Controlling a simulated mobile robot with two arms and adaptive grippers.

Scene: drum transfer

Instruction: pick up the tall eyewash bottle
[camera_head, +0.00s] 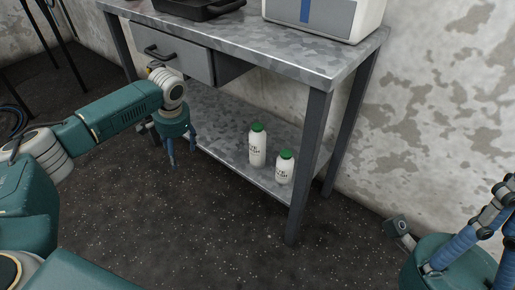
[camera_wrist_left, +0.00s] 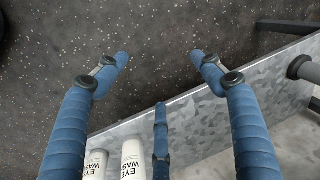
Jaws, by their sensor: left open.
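The tall eyewash bottle (camera_head: 257,148), white with a green cap, stands upright on the bench's lower shelf. In the left wrist view a bottle that looks like the tall one (camera_wrist_left: 133,160) is at the bottom, partly cut off. My left gripper (camera_head: 181,156) points down in front of the shelf edge, left of the bottle and apart from it. Its blue fingers are spread and empty in the left wrist view (camera_wrist_left: 162,62). My right gripper (camera_head: 447,232) is at the lower right, partly cut off, with its fingers spread and nothing between them.
A shorter eyewash bottle (camera_head: 284,168) stands close beside the tall one, to its right. The metal bench (camera_head: 250,48) has a drawer (camera_head: 180,55) and top above the shelf (camera_head: 222,132). A front leg (camera_head: 308,170) stands right of the bottles. Floor in front is clear.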

